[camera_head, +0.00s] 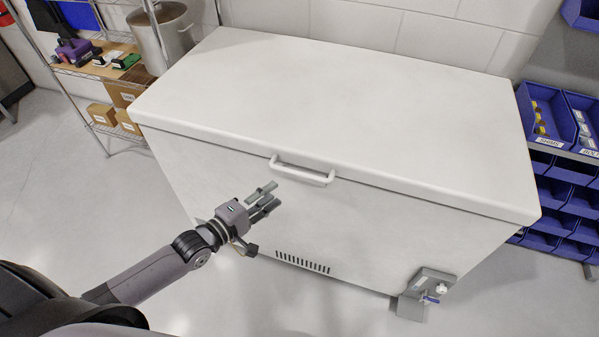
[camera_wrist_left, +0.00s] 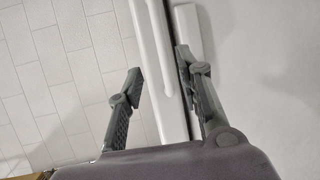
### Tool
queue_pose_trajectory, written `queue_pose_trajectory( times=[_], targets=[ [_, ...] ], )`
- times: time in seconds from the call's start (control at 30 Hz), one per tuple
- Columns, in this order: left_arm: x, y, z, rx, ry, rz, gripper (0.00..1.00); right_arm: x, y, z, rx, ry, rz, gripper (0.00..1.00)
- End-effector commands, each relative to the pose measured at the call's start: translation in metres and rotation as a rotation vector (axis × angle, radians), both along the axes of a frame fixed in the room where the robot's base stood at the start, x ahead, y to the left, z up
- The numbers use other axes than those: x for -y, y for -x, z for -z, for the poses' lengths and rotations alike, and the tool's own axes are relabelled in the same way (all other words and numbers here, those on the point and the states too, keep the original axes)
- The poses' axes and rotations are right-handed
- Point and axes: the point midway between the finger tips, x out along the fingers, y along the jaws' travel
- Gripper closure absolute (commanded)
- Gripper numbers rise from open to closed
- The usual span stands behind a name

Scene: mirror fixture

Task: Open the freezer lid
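The white chest freezer (camera_head: 205,185) stands against the wall with its lid (camera_head: 330,95) down. A white bar handle (camera_head: 303,174) is fixed at the front edge of the lid. My left gripper (camera_head: 266,194) is open and empty, in front of the freezer, a little left of and below the handle in the head view. In the left wrist view the fingers (camera_wrist_left: 157,82) are apart, with long white edges of the freezer lying beyond and between them. I cannot tell there which edge is the handle. No contact is visible. My right gripper is not in view.
A wire shelf (camera_head: 100,75) with boxes and tools stands left of the freezer, beside a metal pot (camera_head: 172,32). Blue bins (camera_head: 548,120) stand at the right. The floor at left is clear.

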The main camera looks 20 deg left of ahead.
Motion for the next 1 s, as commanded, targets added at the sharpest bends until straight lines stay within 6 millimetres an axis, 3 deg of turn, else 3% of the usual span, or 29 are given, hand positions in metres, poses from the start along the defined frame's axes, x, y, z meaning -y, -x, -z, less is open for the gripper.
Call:
queue_pose_trajectory(
  times=[0.3,0.5,0.7,1.0],
  targets=[
    [0.029,-0.065,0.01,0.004,-0.002,-0.001,0.67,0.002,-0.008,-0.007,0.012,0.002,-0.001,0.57],
    [0.043,-0.093,0.018,0.002,-0.002,-0.001,0.67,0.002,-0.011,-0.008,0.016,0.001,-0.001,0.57],
    [0.049,-0.106,0.021,0.002,-0.004,0.0,0.67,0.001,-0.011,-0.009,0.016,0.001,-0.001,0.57],
    [0.05,-0.107,0.021,0.001,-0.003,0.001,0.67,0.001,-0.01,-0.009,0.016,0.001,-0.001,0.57]
  ],
)
